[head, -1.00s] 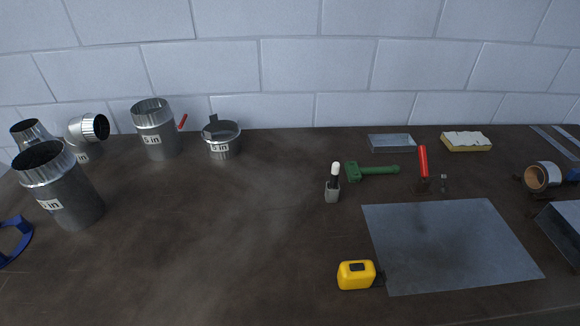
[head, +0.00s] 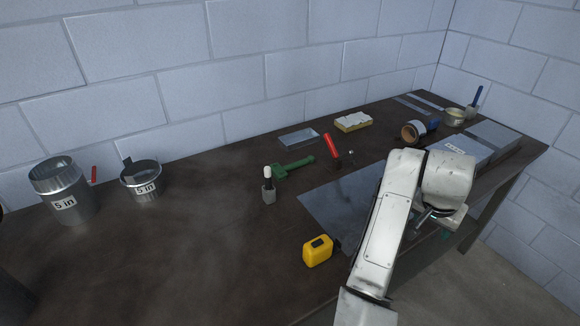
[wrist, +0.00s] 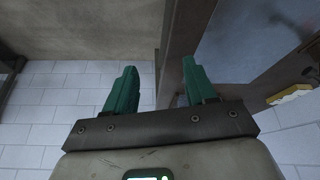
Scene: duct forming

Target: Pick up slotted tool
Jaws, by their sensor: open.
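I cannot tell for sure which piece is the slotted tool. A red-handled tool (head: 332,147) with a dark lower end stands tilted on the bench behind the metal sheet. A tool with a white top and dark shaft (head: 267,179) stands upright in a small grey block to its left. A green tool (head: 293,168) lies between them. My gripper shows in the wrist view (wrist: 160,78) with two teal fingers apart and nothing between them. In the head view it is mostly hidden behind my arm, at the bench's right front edge, apart from these tools.
A flat metal sheet (head: 329,205) lies partly under my arm's outline. A yellow tape measure (head: 318,250) sits at its near left. A sponge (head: 353,121), a metal block (head: 298,138) and a tape roll (head: 413,132) stand behind. Marked duct pieces (head: 62,188) stand left; mid-left bench is clear.

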